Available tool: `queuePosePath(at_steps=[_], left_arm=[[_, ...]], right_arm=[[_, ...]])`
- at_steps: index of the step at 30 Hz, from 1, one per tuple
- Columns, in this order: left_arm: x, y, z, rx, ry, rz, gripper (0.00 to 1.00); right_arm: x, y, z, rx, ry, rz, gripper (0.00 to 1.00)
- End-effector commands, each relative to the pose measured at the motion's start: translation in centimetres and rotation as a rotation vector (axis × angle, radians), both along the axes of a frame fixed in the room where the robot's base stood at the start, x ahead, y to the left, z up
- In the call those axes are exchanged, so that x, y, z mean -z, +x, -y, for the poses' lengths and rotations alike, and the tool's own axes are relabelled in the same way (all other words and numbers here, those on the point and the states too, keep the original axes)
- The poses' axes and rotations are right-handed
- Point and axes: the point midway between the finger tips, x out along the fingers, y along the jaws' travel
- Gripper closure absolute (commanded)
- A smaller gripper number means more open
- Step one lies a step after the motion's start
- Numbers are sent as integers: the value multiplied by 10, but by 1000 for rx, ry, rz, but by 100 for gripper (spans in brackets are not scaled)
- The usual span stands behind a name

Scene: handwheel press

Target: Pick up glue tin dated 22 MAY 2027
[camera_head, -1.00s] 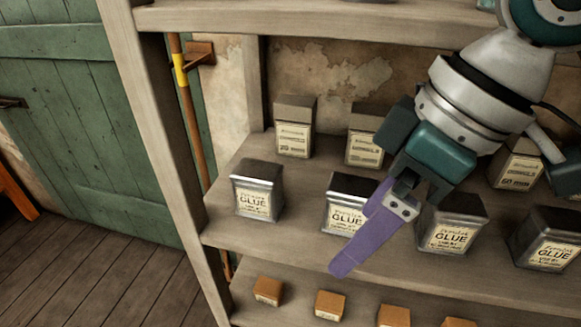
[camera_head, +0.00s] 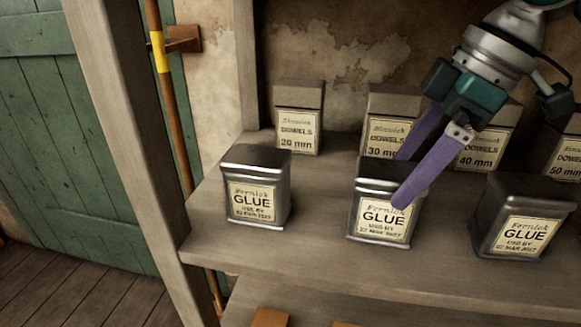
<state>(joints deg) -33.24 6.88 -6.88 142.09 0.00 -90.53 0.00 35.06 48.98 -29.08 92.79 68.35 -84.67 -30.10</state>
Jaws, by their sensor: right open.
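Three dark metal glue tins with cream labels stand upright on the shelf: a left tin (camera_head: 240,163), a middle tin (camera_head: 368,176) and a right tin (camera_head: 545,200). Each label has a use-by line ending in 2027. The day and month are too small to read surely; the middle one looks like 22 and a month starting with M. My right gripper (camera_head: 402,181) is open at the middle tin, its purple fingers pointing down. One finger covers the tin's upper right front, the other is towards its back. I cannot tell whether they touch it. My left gripper is out of view.
Dowel boxes stand behind the tins, including a 20 mm box (camera_head: 299,105) and a 40 mm box (camera_head: 487,140). A wooden post (camera_head: 115,110) bounds the shelf at left. Bare shelf (camera_head: 318,215) lies between the left and middle tins.

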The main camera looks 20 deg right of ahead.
Motion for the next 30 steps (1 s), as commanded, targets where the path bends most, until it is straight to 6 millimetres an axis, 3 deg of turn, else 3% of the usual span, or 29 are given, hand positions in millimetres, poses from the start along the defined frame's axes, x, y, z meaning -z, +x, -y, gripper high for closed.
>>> queuePosePath(at_steps=[8,19,28,30], left_arm=[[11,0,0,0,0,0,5],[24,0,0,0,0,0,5],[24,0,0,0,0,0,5],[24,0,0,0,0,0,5]], right_arm=[[15,4,-4,-57,13,12,0],[67,10,-9,-56,13,12,0],[72,12,-11,-56,10,14,0],[72,12,-11,-56,10,14,6]])
